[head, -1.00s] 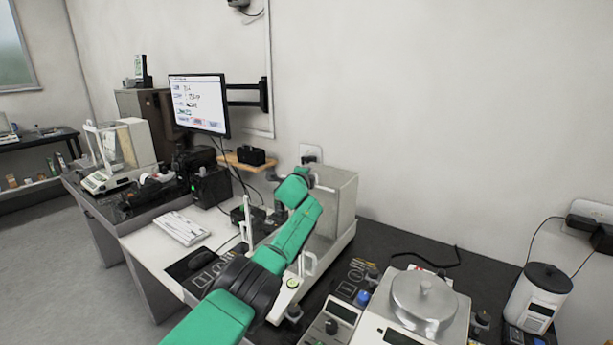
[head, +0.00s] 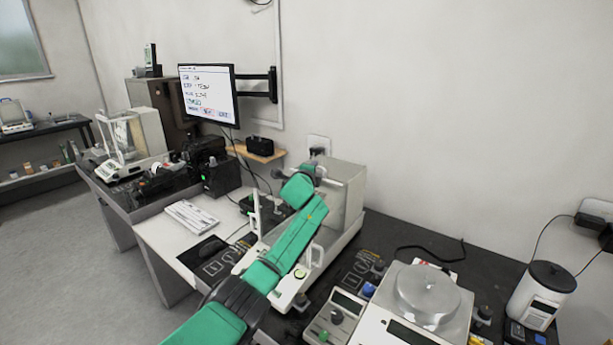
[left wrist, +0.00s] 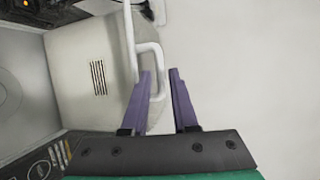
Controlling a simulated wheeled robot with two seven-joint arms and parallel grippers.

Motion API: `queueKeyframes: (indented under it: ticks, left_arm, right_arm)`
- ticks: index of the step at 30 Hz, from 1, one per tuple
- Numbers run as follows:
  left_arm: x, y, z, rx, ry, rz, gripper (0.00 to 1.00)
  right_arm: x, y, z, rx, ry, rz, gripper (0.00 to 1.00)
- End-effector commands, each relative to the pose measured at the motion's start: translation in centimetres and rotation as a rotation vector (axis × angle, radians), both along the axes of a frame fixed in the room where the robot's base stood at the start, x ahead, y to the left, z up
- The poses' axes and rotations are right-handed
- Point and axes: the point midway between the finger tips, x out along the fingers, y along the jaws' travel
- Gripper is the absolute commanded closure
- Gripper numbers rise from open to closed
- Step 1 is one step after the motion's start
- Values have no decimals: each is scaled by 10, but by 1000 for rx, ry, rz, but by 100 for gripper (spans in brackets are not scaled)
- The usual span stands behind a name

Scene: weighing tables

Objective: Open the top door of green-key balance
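The green-key balance (head: 345,195) stands on the table in the middle of the head view, with a round green key (head: 300,273) on its white front base. My green left arm crosses in front of it and hides much of its chamber. My left gripper (left wrist: 160,74) is open at the balance's upper part. In the left wrist view, a white looped handle (left wrist: 159,62) lies by the left purple finger and partly in the gap between the fingers. I cannot tell whether they touch. The top door's position is not clear. My right gripper is not in view.
Another balance (head: 425,290) with a round metal pan and a white container (head: 541,291) stand to the right. A wall-mounted monitor (head: 208,93), a keyboard (head: 190,216) and a further glass-sided balance (head: 130,145) are to the left. Floor is free at far left.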

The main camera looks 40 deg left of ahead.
Motion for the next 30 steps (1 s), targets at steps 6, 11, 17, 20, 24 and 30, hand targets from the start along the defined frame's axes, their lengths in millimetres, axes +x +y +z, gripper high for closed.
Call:
queueKeyframes:
  ticks: [6, 11, 17, 20, 24, 30]
  left_arm:
    - [-26, -12, 2, 2, 2, -2, 73]
    - [-54, -25, 5, 3, 4, -3, 73]
    - [-87, -41, 12, 1, 3, -2, 73]
    - [-95, -45, 15, 0, 3, -3, 73]
    - [-98, -46, 17, -1, 3, -2, 73]
    - [-97, -46, 17, 0, 2, -2, 73]
  right_arm:
    - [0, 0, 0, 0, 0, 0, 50]
    - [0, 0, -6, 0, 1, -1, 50]
    - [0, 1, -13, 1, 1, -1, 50]
    - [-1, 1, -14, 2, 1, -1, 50]
    - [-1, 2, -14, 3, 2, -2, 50]
    - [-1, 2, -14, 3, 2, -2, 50]
